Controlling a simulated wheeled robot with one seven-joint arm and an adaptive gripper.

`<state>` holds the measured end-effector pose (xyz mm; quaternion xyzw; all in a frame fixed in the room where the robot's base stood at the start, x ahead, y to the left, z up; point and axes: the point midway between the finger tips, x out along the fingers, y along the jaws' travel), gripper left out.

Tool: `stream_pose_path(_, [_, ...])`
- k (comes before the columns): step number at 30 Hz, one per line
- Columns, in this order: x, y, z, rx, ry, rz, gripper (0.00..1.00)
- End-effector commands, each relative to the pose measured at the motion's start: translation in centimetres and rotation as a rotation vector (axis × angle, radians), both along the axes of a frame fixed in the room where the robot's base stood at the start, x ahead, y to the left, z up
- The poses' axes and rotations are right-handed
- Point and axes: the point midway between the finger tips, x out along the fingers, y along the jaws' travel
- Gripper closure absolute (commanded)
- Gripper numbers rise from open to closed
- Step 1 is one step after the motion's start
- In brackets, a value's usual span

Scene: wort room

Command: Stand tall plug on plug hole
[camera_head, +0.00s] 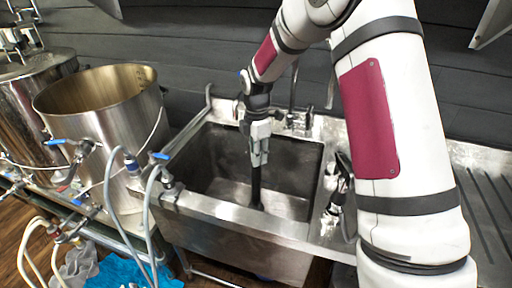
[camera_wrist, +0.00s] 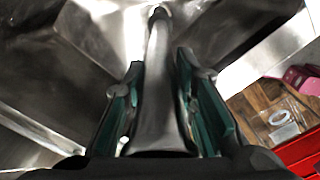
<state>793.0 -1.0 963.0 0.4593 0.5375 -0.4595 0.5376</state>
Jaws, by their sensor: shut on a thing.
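The tall plug (camera_head: 256,186) is a dark, slim, upright tube inside the steel sink (camera_head: 215,211). My gripper (camera_head: 258,160) is shut on its upper part and points down into the basin. In the wrist view the plug (camera_wrist: 158,85) runs between the two green-padded fingers (camera_wrist: 160,64), its far end near the top edge of the picture. In the head view its lower end is low in the basin, close to the floor near the front wall. I cannot tell whether it touches the floor. The plug hole is not clearly visible.
The tap (camera_head: 292,115) stands at the sink's back rim. Large steel pots (camera_head: 105,95) with hoses and blue-handled valves are to the left. A dark fitting (camera_head: 340,187) is at the sink's right edge, beside the ribbed drainboard (camera_head: 489,195). The basin around the plug is clear.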

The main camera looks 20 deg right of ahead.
Motion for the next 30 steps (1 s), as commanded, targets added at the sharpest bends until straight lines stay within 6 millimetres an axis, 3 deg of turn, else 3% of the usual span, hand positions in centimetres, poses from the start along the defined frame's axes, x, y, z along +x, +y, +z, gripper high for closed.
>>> stream_pose_path(30, [0.1, 0.0, -10.5, 0.0, 0.0, 0.0, 1.0])
